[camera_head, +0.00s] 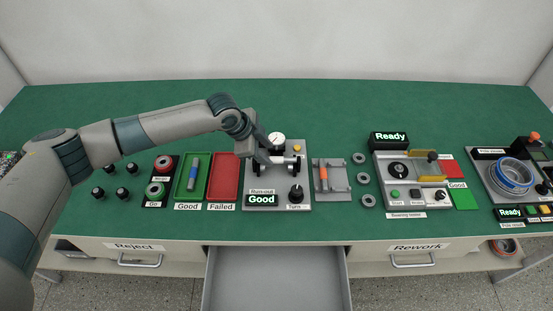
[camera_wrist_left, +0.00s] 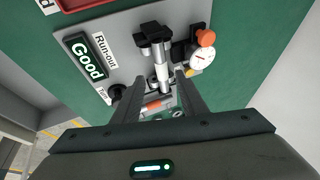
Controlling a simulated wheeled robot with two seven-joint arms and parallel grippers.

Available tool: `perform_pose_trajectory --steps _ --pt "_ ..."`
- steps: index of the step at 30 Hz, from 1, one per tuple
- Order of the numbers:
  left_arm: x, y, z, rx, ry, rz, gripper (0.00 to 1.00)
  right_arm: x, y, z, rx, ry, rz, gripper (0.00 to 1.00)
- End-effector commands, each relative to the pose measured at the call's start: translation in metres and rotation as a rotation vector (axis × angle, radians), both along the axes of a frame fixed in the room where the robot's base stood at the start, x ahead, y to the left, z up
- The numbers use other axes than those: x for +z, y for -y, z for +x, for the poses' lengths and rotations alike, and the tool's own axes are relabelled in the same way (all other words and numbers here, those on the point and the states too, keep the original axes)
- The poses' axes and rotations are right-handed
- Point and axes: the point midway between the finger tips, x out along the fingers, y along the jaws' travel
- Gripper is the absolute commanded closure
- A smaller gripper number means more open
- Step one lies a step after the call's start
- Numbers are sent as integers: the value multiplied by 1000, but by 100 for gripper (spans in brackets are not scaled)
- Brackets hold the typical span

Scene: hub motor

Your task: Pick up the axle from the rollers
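The axle (camera_wrist_left: 161,70), a pale metal shaft, lies on the run-out station's black roller supports; it also shows in the head view (camera_head: 282,160), partly hidden by my gripper. My left gripper (camera_wrist_left: 160,80) is open, with its two fingers pointing down at the station, one on each side of the axle in the picture. I cannot tell whether they touch it. In the head view my left gripper (camera_head: 264,152) is above the left part of the station (camera_head: 275,204). The station's display (camera_head: 262,199) reads "Good". My right gripper is not in view.
The dial gauge (camera_head: 276,139) stands close behind the axle, and the Turn knob (camera_head: 296,193) in front. A green Good tray (camera_head: 181,192) holds a blue-banded shaft; the red Failed tray (camera_head: 222,182) looks empty. A grey stand (camera_head: 344,181) with an orange part is to the right. An open drawer (camera_head: 277,280) is below.

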Motion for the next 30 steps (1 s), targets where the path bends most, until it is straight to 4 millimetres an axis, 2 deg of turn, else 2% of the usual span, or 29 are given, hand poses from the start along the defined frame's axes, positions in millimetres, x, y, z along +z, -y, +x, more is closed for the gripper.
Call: perform_pose_trajectory --steps 8,16,22,30 --pt "-3 3 2 1 0 0 61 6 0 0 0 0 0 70" --pt "-25 16 11 0 -2 1 61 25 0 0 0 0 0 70" --pt "-41 22 16 0 0 1 61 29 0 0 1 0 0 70" --pt "-44 22 16 0 1 0 61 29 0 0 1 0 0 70"
